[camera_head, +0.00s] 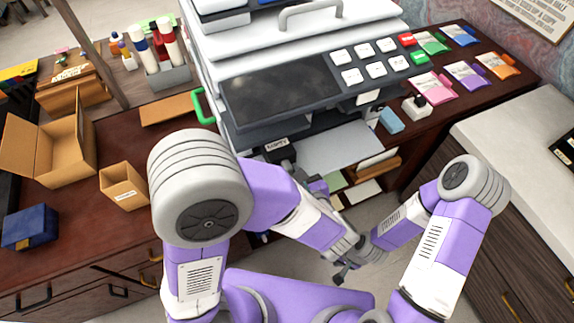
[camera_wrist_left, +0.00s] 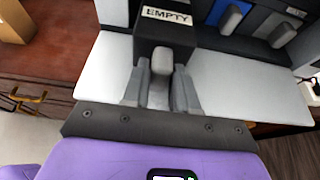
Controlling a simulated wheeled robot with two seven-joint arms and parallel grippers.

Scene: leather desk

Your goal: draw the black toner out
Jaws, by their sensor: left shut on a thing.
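The black toner (camera_wrist_left: 189,42) carries a white "EMPTY" label and has a grey grip tab at its front. In the left wrist view it juts closer to me than the neighbouring cartridges. Its label also shows in the head view (camera_head: 277,145), low in the printer front. My left gripper (camera_wrist_left: 160,82) is shut on the grey tab, one finger on each side. In the head view my left arm mostly hides this gripper (camera_head: 288,166). My right gripper (camera_head: 345,272) hangs low near the middle; its fingers are too small to read.
The printer (camera_head: 275,88) stands behind, with an open front panel. A blue cartridge (camera_wrist_left: 214,12) with a grey tab sits right of the black toner. Cardboard boxes (camera_head: 50,150) and a blue box (camera_head: 30,228) are on the left desk. Coloured packets (camera_head: 468,76) lie at right.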

